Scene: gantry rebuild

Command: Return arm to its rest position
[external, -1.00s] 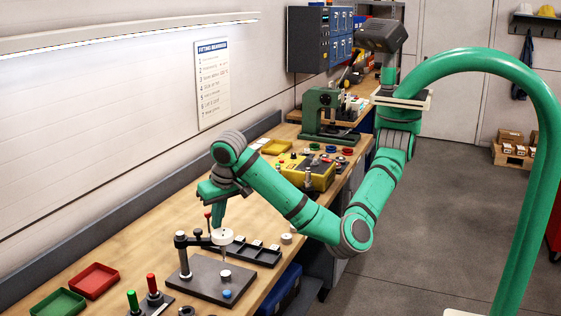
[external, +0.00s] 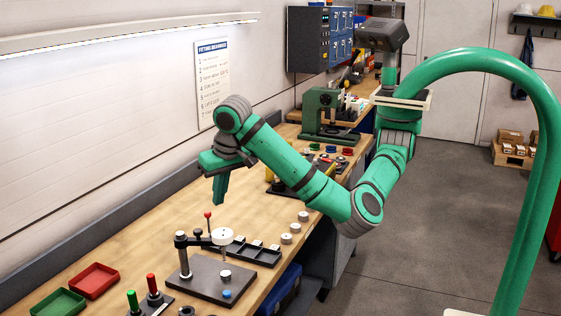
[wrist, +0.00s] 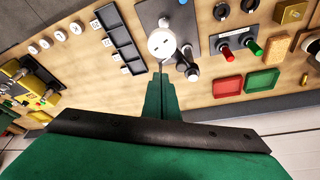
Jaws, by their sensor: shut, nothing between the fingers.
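My green arm reaches over the wooden bench (external: 140,248) in the external view. My gripper (external: 218,203) points down and is shut and empty, in the air above and behind the dial stand. The stand has a white round dial (external: 222,236) and a lever with a red knob on a dark plate (external: 205,279). In the wrist view my shut fingers (wrist: 161,75) point toward the white dial (wrist: 162,43); a clear gap shows between gripper and stand in the external view.
A dark slotted tray (external: 256,252) lies beside the stand. Red (external: 95,281) and green (external: 58,303) trays and red and green handles stand at the front left. A green press (external: 322,112) and a yellow device (wrist: 32,80) are farther along. The wall borders the bench on the left.

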